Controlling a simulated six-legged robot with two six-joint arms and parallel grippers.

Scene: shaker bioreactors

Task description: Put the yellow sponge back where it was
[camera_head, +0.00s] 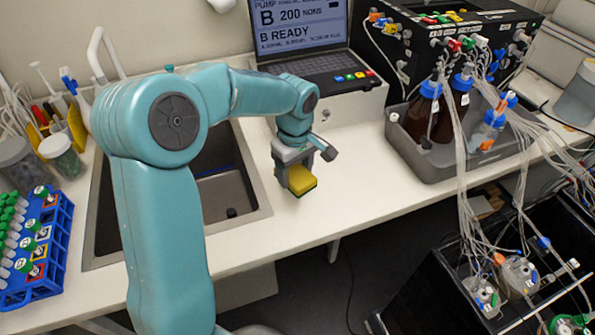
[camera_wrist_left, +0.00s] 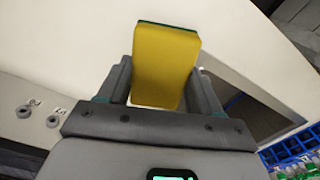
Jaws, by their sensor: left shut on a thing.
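The yellow sponge (camera_head: 301,179) has a dark green layer on one face. My left gripper (camera_head: 296,172) is shut on it and holds it over the white counter, just right of the sink. In the left wrist view the sponge (camera_wrist_left: 166,62) sits between the two fingers of my left gripper (camera_wrist_left: 160,90), its far end sticking out past them. I cannot tell whether the sponge touches the counter. My right gripper is not in view.
The sink (camera_head: 224,205) lies left of the gripper. A laptop (camera_head: 318,40) stands behind. A grey tray (camera_head: 440,163) with bottles is at the right. A blue tube rack (camera_head: 52,262) is at far left. The counter (camera_head: 345,165) between sink and tray is clear.

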